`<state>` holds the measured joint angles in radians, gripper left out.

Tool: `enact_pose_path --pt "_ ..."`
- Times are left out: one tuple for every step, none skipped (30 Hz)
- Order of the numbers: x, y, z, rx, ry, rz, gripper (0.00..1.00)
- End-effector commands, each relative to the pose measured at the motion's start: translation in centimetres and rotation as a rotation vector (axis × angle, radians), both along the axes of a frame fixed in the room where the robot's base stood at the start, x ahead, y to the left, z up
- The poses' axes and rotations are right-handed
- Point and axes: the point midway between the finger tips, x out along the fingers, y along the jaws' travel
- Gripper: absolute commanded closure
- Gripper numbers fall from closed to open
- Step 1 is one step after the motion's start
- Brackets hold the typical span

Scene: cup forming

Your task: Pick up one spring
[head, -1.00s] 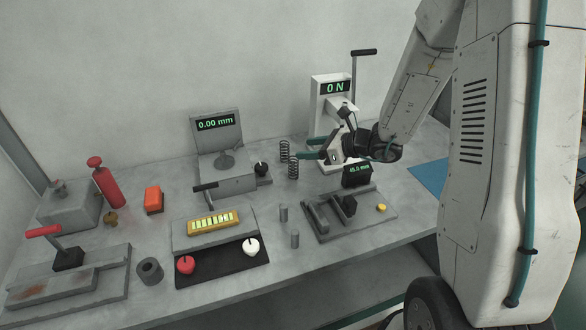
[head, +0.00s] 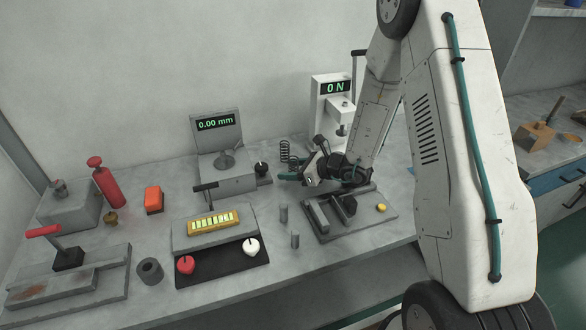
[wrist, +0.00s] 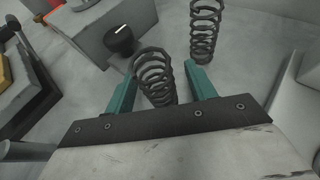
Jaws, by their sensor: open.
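Two dark coil springs stand upright on the grey bench. In the wrist view the nearer spring (wrist: 154,80) is between the two teal fingers of my open gripper (wrist: 160,74), with a visible gap to the right finger; I cannot tell whether the left one touches it. The farther spring (wrist: 205,32) stands beyond the right fingertip. In the head view one spring (head: 285,149) shows clearly, and the nearer one is largely hidden by my gripper (head: 287,175), which is low over the bench.
A gauge with a 0.00 mm display (head: 216,124) and a black knob (head: 261,168) stands left of the springs, its knob close to the left finger. A white press reading 0 N (head: 335,88) stands behind right. A grey fixture (head: 325,228) and two small cylinders (head: 295,240) are in front.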

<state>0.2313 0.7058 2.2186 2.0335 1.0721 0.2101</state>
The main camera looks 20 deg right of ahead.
Motion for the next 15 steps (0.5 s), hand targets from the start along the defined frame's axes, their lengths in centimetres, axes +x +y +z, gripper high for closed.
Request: enact_pose_path --pt "0.39 0.47 -0.28 -0.001 0.001 0.002 0.45" --pt "0.56 0.62 -0.38 -0.001 0.001 0.002 0.45" --pt "0.70 0.74 -0.46 0.000 0.001 0.001 0.45" --pt "0.76 0.77 -0.48 -0.001 0.001 0.000 0.45" --pt "0.77 0.77 -0.47 -0.001 0.001 0.000 0.45" --pt "0.75 0.74 -0.46 0.000 0.000 -0.001 0.45" --pt "0.74 0.73 -0.45 0.000 0.000 -0.001 0.45" --pt "0.74 0.73 -0.44 0.000 0.000 -0.001 0.45" --pt "0.74 0.72 -0.44 0.000 0.000 -0.001 0.47" --pt "0.74 0.72 -0.44 0.000 0.000 0.000 0.56" --pt "0.74 0.72 -0.44 0.000 0.000 0.000 0.64" --pt "0.73 0.72 -0.42 0.000 0.000 0.000 0.75" --pt "0.72 0.73 -0.42 0.000 0.000 0.000 0.84" --pt "0.72 0.73 -0.42 0.000 0.000 0.000 0.92" --pt "0.72 0.72 -0.42 0.000 0.000 0.000 0.92"
